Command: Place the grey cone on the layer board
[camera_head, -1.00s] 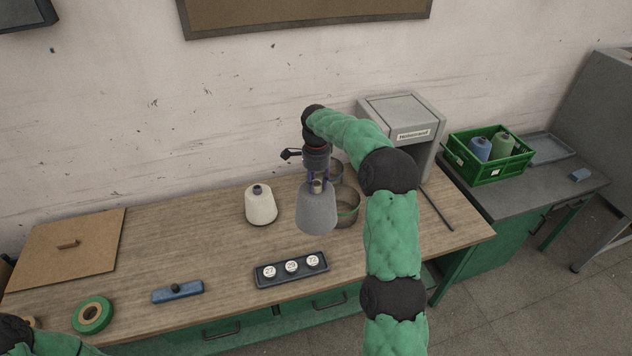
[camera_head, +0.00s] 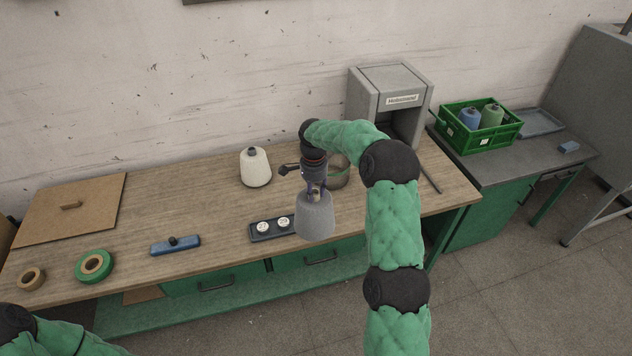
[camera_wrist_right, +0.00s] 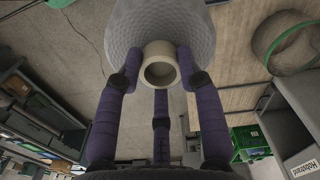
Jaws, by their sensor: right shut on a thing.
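The grey cone (camera_head: 315,217) hangs upright from my right gripper (camera_head: 316,187), in front of the right end of a dark tray. In the right wrist view, the purple fingers (camera_wrist_right: 160,75) are shut around the pale tube at the top of the cone (camera_wrist_right: 125,30). The cone appears held in the air near the table's front edge. A flat brown board (camera_head: 95,195) with a small wooden handle lies at the left end of the table; it looks like the layer board. Only part of my left arm shows at the lower left; its gripper is out of view.
A white cone (camera_head: 255,168) stands behind the dark tray (camera_head: 259,236) with numbered discs. A blue block (camera_head: 185,246), green tape roll (camera_head: 95,266) and brown ring (camera_head: 31,279) lie along the front. A round metal tin (camera_head: 341,178) and grey machine (camera_head: 407,115) stand right.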

